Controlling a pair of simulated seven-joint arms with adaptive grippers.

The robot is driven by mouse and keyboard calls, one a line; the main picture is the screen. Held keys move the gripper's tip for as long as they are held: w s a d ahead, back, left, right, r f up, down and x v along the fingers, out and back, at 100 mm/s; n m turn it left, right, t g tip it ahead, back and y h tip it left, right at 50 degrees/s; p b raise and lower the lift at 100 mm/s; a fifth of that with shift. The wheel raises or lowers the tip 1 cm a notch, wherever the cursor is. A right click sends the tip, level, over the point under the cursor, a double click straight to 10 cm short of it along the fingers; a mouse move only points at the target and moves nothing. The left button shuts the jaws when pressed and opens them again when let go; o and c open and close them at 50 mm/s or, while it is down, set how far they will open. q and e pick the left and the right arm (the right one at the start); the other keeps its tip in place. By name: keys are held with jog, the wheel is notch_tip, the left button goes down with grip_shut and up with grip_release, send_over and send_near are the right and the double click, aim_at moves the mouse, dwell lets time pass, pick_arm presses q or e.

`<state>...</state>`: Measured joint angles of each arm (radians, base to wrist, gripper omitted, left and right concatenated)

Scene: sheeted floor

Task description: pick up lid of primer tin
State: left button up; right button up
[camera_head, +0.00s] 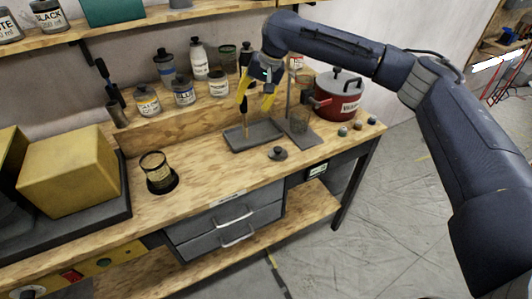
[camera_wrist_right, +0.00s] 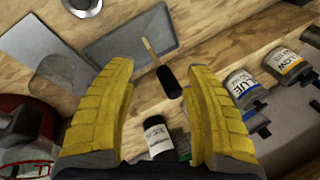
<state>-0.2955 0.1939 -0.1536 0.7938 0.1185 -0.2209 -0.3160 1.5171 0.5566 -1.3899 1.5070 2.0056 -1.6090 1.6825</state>
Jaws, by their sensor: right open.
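A small dark round lid with a knob (camera_head: 278,154) lies on the bench top, in front of the grey tray. An open tin with a pale label (camera_head: 153,162) stands to its left on a dark round spot; its label is too small to read. My right gripper (camera_head: 257,100) is above the tray, behind and above the lid, with its yellow fingers apart. In the right wrist view the fingers (camera_wrist_right: 160,70) are open, with nothing clamped between them. A round metallic thing, cut off at the top edge there (camera_wrist_right: 84,5), may be the lid. My left gripper is not in view.
A red pot (camera_head: 334,106) stands at the right. Several paint jars stand on the ledge behind. A yellow block (camera_head: 66,178) is at the left. The bench front is clear.

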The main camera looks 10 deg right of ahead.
jog(key=s+d+m+g+h, duration=0.1)
jog(key=s+d+m+h, duration=0.1)
jog(key=s+d, duration=0.15)
jog(key=m+g+h, duration=0.1)
send_over(278, 148)
jog(key=f, duration=1)
jog(key=shift+s+f, duration=0.1)
jog(key=shift+s, duration=0.25)
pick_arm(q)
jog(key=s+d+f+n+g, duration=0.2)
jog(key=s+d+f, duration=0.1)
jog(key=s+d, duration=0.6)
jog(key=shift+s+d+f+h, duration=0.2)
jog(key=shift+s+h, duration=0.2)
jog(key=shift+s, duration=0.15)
pick_arm(e)
jog(key=shift+w+f, duration=0.15)
jog(key=shift+f, duration=1.4)
jog(key=shift+w+f, duration=0.1)
jog(key=shift+f, duration=1.4)
jog(key=shift+c, duration=0.3)
grip_shut()
